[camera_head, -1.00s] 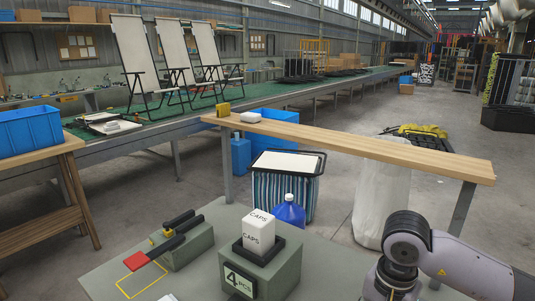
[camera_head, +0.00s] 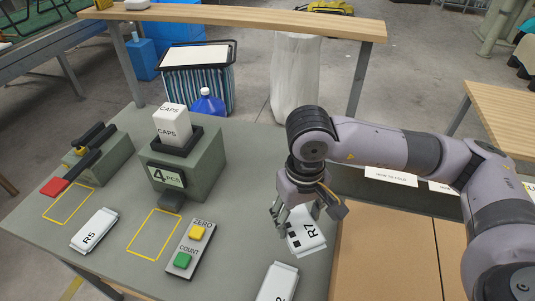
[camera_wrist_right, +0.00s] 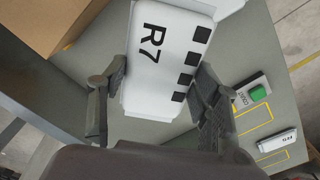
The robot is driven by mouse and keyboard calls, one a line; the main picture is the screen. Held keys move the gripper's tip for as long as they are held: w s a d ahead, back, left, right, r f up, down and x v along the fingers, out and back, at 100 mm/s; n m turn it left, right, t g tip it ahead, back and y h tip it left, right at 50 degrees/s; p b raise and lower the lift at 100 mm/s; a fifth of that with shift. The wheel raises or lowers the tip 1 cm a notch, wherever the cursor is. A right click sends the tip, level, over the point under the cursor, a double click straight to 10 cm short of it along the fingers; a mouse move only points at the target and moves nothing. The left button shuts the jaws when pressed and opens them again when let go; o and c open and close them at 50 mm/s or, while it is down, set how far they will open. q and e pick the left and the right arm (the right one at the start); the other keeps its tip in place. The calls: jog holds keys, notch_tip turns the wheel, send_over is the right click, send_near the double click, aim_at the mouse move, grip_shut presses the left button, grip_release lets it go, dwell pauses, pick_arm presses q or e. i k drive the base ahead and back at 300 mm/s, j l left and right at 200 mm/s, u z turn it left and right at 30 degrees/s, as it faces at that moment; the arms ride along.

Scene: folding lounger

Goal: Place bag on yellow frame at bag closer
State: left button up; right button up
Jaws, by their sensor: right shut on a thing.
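My right gripper (camera_head: 308,208) is shut on a white bag (camera_head: 309,238) marked R7, above the right part of the grey table. In the right wrist view the bag (camera_wrist_right: 160,60) lies between the two fingers (camera_wrist_right: 158,82). The bag closer (camera_head: 95,165), a grey-green block with black bars and a red-ended lever, stands at the table's left. A yellow frame (camera_head: 68,207) is marked in front of it, empty. A second empty yellow frame (camera_head: 155,234) lies in front of the 4 PCS block (camera_head: 187,170). My left gripper is out of view.
A white bag marked R5 (camera_head: 94,230) lies between the two frames. A button box (camera_head: 188,250) with ZERO and COUNT buttons stands right of the second frame. Another white bag (camera_head: 277,283) lies at the front edge.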

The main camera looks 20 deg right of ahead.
aim_at(69, 202)
jog(key=i+j, duration=0.25)
jog(key=j, duration=0.3)
jog(key=i+j+z, duration=0.1)
jog(key=j+z, duration=0.2)
jog(key=z, duration=0.95)
jog(key=i+j, duration=0.05)
